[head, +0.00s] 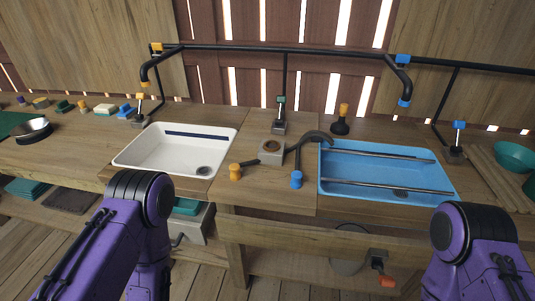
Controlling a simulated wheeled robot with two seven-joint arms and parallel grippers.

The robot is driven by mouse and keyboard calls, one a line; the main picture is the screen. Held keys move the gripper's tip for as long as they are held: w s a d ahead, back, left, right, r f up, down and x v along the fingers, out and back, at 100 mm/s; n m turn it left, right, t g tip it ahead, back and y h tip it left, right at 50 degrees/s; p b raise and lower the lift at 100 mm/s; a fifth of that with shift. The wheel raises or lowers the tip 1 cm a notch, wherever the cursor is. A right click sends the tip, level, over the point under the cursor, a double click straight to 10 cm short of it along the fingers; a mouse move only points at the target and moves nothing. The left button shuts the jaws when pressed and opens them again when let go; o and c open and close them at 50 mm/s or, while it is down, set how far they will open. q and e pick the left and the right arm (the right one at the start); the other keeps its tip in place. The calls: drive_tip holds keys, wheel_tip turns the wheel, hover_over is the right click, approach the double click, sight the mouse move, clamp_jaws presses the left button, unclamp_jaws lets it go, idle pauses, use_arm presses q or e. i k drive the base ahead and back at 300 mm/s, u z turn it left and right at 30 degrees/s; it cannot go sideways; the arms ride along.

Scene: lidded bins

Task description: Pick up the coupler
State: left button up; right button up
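No object is clearly identifiable as the coupler in the head view. One candidate is a small grey block with a round ring opening (270,148) on the wooden counter between the two basins. Another is the dark curved pipe (308,140) beside it, which has a blue end piece (296,180) and an orange end piece (235,172) nearby. My purple left arm shows at the lower left and my purple right arm at the lower right. Neither gripper's fingers can be seen.
A white basin (150,166) is at left and a blue basin (345,187) with dark rods across it at right. Black pipework (290,47) runs behind. A dark pan (33,131) and small blocks lie far left; a teal bowl (515,157) far right.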

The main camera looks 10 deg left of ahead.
sight(235, 175)
drive_tip(key=k, duration=0.6)
drive_tip(key=u, duration=0.5)
drive_tip(key=i, duration=1.1)
drive_tip(key=z, duration=0.5)
